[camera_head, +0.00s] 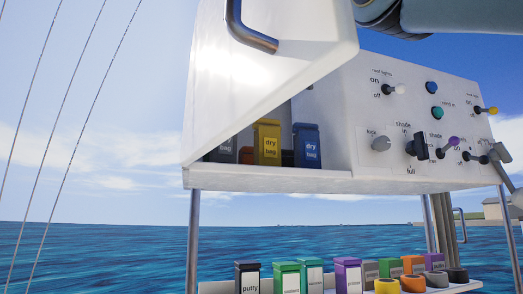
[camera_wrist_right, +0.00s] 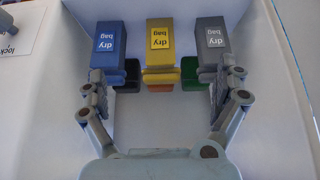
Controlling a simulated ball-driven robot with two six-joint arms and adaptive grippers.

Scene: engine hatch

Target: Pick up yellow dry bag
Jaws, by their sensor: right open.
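The yellow dry bag (camera_head: 267,143) stands upright inside the white hatch compartment in the head view, between a grey dry bag (camera_head: 222,151) and a blue dry bag (camera_head: 307,146). In the right wrist view the yellow dry bag (camera_wrist_right: 160,45) is in the middle, with the blue bag (camera_wrist_right: 109,45) on the left and the grey bag (camera_wrist_right: 211,42) on the right. My right gripper (camera_wrist_right: 163,76) is open and empty, its fingers spread wide either side of the yellow bag's line. Contact with the outer bags cannot be told. My left gripper is not in view.
The raised white hatch lid (camera_head: 270,70) covers part of the compartment opening. A panel with switches and knobs (camera_head: 381,144) is to its right. Below, a shelf holds several coloured containers, including a purple one (camera_head: 348,275). Darker items sit behind the bags.

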